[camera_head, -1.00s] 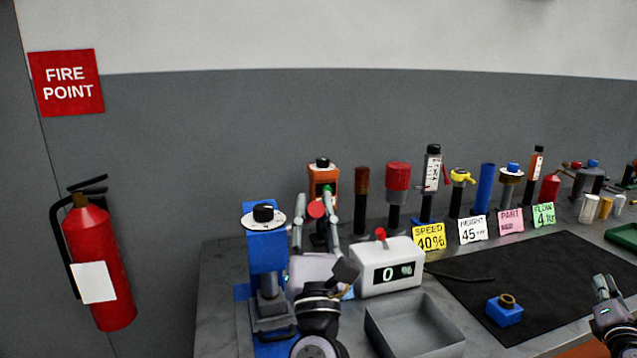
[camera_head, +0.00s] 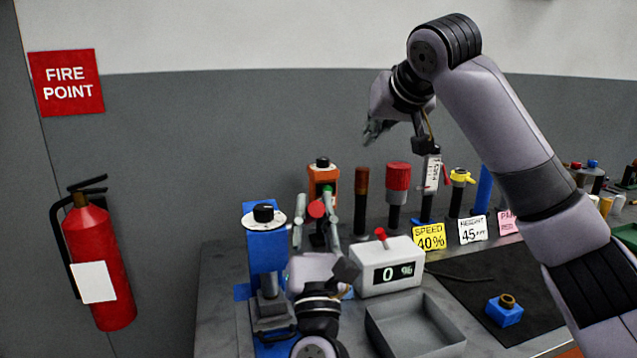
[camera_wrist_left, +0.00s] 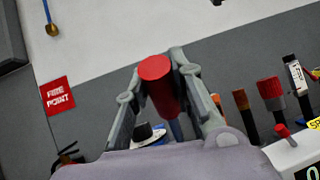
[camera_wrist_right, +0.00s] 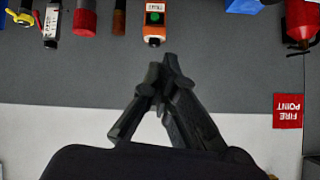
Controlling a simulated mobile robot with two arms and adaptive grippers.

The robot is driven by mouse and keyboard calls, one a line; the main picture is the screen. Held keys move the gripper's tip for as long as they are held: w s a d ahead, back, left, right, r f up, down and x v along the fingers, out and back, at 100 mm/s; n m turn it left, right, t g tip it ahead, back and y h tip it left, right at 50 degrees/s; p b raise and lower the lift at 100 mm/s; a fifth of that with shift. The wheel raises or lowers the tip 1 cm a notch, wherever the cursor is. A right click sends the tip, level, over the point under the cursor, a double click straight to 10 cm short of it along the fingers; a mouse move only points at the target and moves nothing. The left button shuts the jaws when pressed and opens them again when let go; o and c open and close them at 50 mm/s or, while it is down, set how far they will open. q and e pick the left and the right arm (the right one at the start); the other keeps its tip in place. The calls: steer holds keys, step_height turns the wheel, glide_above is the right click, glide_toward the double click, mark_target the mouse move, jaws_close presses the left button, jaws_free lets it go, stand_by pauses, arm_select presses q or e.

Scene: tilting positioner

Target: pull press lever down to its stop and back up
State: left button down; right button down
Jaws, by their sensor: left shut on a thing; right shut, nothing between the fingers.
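The blue press (camera_head: 266,252) stands at the left of the bench with a white dial and black knob on top. The lever's red handle (camera_head: 316,209) is between the fingers of my left gripper (camera_head: 316,200), which is shut on it. In the left wrist view the red handle (camera_wrist_left: 160,85) lies between both fingers, with part of a rod below it. Most of the lever arm is hidden by my gripper. My right gripper (camera_head: 376,133) is shut and empty, raised in front of the wall. It also shows in the right wrist view (camera_wrist_right: 158,78).
A white display box (camera_head: 390,272) reading 0 % stands right of my left gripper. A grey tray (camera_head: 415,325) is in front of it. An orange button box (camera_head: 322,180) and several posts line the back. A blue block (camera_head: 504,312) sits on the black mat.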

steer(key=s+a+r+g, duration=0.3)
steer(key=s+a, duration=0.4)
steer(key=s, duration=0.3)
step_height(320, 180, down, 10)
steer(key=w+a, duration=0.2)
steer(key=w, duration=0.1)
steer(key=shift+a+f, duration=0.15)
steer(key=shift+a, duration=0.15)
